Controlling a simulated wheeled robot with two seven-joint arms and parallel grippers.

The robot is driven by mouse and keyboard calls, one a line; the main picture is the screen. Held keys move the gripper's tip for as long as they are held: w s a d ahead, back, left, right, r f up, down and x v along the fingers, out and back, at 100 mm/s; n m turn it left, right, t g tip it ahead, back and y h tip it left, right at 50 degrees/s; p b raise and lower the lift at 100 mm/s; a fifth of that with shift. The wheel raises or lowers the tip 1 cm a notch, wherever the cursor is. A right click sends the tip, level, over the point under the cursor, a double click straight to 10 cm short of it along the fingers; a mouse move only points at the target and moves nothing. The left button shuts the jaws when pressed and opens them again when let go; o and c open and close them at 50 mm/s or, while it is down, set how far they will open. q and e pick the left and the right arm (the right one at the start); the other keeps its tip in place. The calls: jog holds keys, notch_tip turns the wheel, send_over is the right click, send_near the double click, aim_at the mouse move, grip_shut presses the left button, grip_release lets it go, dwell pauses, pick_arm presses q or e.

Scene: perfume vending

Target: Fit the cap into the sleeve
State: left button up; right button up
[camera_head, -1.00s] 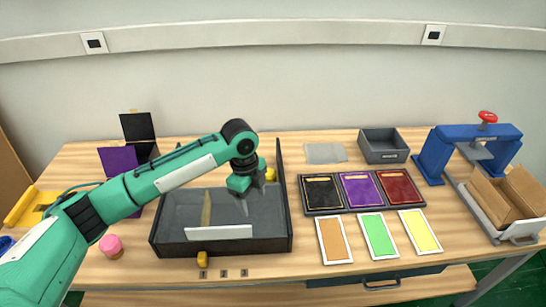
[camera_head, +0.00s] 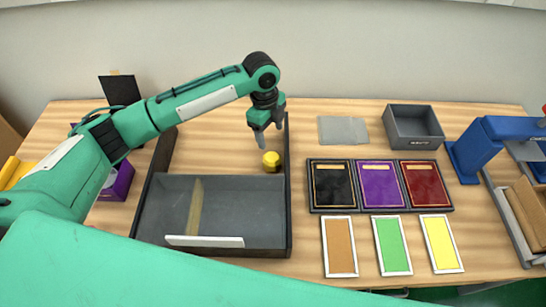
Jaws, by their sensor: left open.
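A small yellow faceted piece (camera_head: 271,161), possibly the cap, stands just behind the dark grey tray (camera_head: 270,247), beside the tall dark wall on its right. My left gripper (camera_head: 268,138) points down with its fingers apart, empty, just above and behind the yellow piece in the picture. I see no gap clearly enough to tell their height difference. I cannot tell which thing is the sleeve. A purple box (camera_head: 116,182) stands left of the tray, partly behind my left arm. My right gripper is not in view.
The tray holds a beige strip (camera_head: 195,207) and a white strip (camera_head: 205,241). To the right are a case of three coloured panels (camera_head: 312,207), several coloured cards (camera_head: 391,244), a grey bin (camera_head: 413,143) and a blue press (camera_head: 482,150). A green link of mine hides the front edge.

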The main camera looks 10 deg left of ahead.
pick_arm(q)
jog(key=p, duration=0.1)
send_over(271, 156)
notch_tip(271, 156, down, 6)
jog(key=shift+w+d+r, duration=0.1)
jog(key=shift+w+r, duration=0.05)
jog(key=shift+r, duration=0.05)
jog(key=shift+f, duration=0.2)
jog(key=shift+f+p, duration=0.3)
jog(key=f, duration=0.1)
jog(key=f+p, duration=0.1)
jog(key=f, duration=0.1)
jog(key=shift+s+f, duration=0.25)
jog(key=shift+f, duration=0.05)
jog(key=shift+f+p, duration=0.3)
jog(key=shift+f, duration=0.25)
jog(key=c, duration=0.9)
jog(key=shift+r, duration=0.1)
